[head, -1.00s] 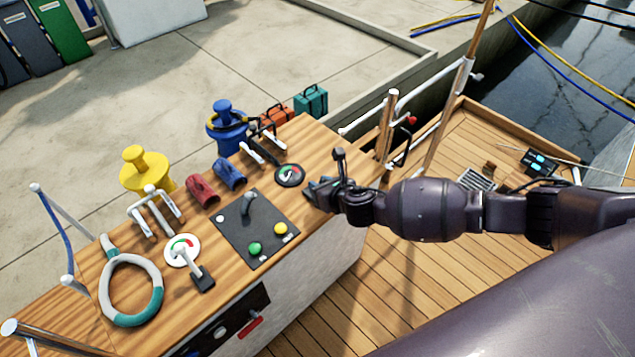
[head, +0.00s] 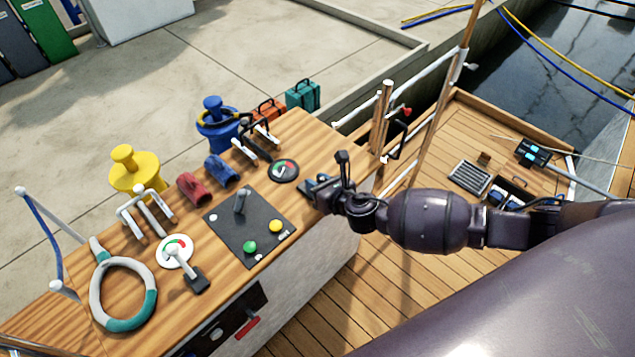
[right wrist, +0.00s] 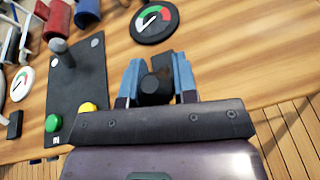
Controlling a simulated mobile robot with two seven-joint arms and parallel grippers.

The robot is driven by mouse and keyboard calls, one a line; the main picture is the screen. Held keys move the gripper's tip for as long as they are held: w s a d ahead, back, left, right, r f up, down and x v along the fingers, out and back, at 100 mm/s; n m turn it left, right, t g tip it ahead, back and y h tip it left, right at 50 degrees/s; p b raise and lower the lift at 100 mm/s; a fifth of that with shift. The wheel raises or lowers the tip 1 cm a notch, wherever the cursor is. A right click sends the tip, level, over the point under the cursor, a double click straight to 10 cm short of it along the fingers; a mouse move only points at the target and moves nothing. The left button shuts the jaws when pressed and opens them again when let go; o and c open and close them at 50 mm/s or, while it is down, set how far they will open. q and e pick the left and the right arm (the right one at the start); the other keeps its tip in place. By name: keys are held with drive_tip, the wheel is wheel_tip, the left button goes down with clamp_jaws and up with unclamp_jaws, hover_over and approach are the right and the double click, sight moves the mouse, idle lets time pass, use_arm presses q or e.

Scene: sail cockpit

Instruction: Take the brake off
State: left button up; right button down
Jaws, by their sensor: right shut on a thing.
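My right gripper (head: 318,187) is over the right end of the wooden console. In the right wrist view its blue-grey fingers (right wrist: 157,80) are shut on a dark round-topped lever (right wrist: 155,90), whose dark base shows just behind it. In the head view the gripper hides most of this lever. It stands beside a black-rimmed gauge (head: 283,170) with red and green marks. I cannot read a label saying which control is the brake. My left gripper is not in view.
Left of the gripper is a dark panel (head: 222,235) with a grey lever, a green button (head: 250,246) and a yellow button (head: 275,226). Farther left are a white gauge (head: 174,250) and a rope ring (head: 150,305). Winches stand behind the console.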

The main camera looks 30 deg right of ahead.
drive_tip(key=c, duration=0.9)
unclamp_jaws()
drive_tip(key=shift+s+d+r, duration=0.1)
drive_tip(key=shift+s+r, duration=0.05)
drive_tip(key=shift+s, duration=0.15)
drive_tip(key=p+v, duration=0.2)
drive_tip(key=v, duration=0.8)
drive_tip(key=shift+s+p, duration=0.1)
drive_tip(key=shift+p, duration=0.25)
